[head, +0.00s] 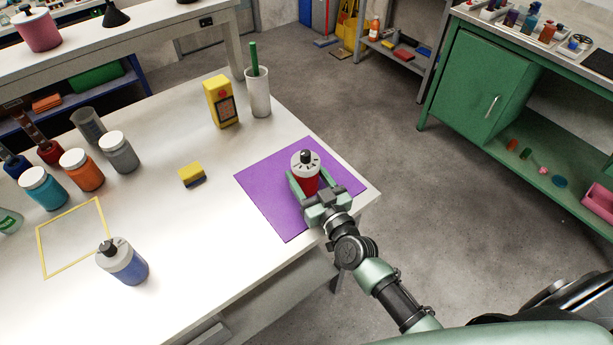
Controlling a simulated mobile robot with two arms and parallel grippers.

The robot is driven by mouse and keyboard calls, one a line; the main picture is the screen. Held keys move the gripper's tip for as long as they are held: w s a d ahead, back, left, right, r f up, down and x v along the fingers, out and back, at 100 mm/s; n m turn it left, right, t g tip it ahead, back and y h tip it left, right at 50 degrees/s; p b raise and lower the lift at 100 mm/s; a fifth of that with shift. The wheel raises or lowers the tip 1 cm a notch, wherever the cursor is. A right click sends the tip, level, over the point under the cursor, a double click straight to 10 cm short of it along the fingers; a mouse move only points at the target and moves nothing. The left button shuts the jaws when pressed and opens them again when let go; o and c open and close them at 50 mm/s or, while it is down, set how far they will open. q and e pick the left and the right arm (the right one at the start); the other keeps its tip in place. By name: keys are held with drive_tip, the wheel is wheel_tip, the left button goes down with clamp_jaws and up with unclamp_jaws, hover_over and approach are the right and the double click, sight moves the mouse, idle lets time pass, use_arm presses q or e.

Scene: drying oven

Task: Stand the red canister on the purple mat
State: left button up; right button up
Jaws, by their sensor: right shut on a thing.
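The red canister (310,181) has a white top with a black knob and looks upright. My right gripper (307,184) is shut on the canister, with a finger on each side. The gripper hides the canister's lower part, so I cannot tell whether its base touches the mat. My left gripper is not in view.
A yellow box (220,101) and a white cup with a green stick (258,96) stand behind the mat. A sponge (192,175) lies to its left. Several jars and a blue bottle (127,264) stand farther left. Bare table separates them from the mat.

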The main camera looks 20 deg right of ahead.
drive_tip(key=shift+s+r, duration=0.1)
drive_tip(key=shift+r, duration=0.05)
drive_tip(key=shift+a+f, duration=0.1)
drive_tip(key=shift+f, duration=0.1)
drive_tip(key=o, duration=1.5)
drive_tip(key=shift+r, duration=0.1)
drive_tip(key=shift+s+r, duration=0.15)
drive_tip(key=s, duration=0.4)
drive_tip(key=s+d, duration=0.1)
drive_tip(key=s, duration=0.2)
drive_tip(key=s+d+b, duration=0.1)
drive_tip(key=s, duration=0.3)
drive_tip(key=shift+s, duration=0.3)
